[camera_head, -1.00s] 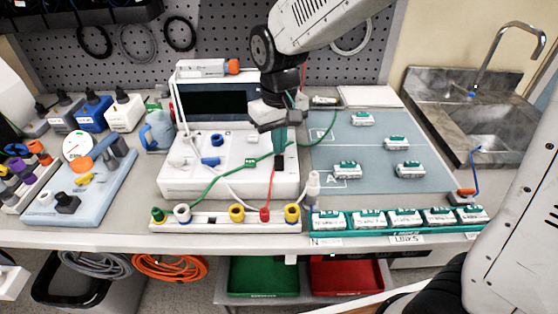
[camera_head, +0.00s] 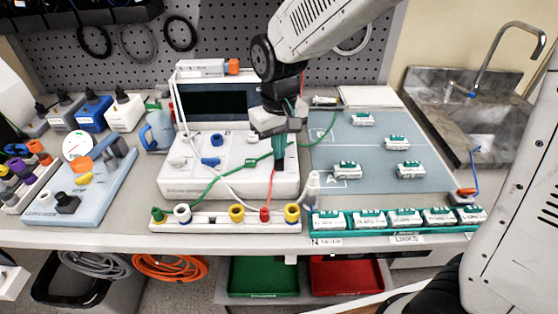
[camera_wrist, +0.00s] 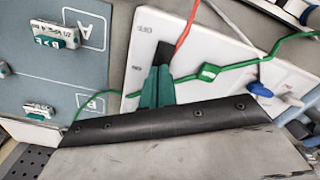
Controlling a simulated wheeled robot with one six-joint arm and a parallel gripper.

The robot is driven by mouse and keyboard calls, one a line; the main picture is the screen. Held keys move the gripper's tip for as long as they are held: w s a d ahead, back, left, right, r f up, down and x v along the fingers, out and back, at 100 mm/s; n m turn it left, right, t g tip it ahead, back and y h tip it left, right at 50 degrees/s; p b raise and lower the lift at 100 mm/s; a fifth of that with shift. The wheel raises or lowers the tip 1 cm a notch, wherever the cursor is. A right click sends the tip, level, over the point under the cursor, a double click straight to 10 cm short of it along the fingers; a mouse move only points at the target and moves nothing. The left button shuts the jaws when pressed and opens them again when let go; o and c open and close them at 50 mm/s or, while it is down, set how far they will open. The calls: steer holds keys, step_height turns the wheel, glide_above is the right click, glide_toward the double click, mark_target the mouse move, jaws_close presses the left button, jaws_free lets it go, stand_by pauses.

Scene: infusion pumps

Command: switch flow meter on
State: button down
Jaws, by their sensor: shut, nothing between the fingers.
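A white bench unit (camera_head: 185,183) with a dark screen (camera_head: 215,104) stands on the counter and carries knobs and a blue lever (camera_head: 210,161). I cannot read a flow meter label on it. My gripper (camera_head: 279,158) is shut and empty, pointing down over the unit's right side. In the wrist view its teal fingers (camera_wrist: 157,88) reach the unit's white top (camera_wrist: 133,70). A small black piece (camera_wrist: 163,52) shows at the fingertips, near faint printed marks. I cannot tell whether it is a switch or finger pads, or whether the fingers press anything. The dark screen shows no reading.
A green cable (camera_head: 210,188) and a red cable (camera_head: 269,190) run close to my gripper, down to a white socket strip (camera_head: 210,221). A blue-grey mat (camera_head: 375,140) with several small labelled modules lies right. A sink (camera_head: 480,130) is far right.

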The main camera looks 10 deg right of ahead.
steer(key=shift+f, duration=0.25)
steer(key=shift+r, duration=3.55)
steer(key=shift+s+d+f, duration=0.1)
steer(key=shift+s, duration=0.15)
steer(key=s+d+r+m, duration=0.2)
steer(key=s+d, duration=0.6)
steer(key=s, duration=0.2)
steer(key=s+d+r+m+t, duration=0.1)
steer(key=s+d+r, duration=0.1)
steer(key=s+d, duration=0.6)
steer(key=s, duration=0.3)
steer(key=shift+m, duration=0.4)
steer(key=shift+s, duration=0.1)
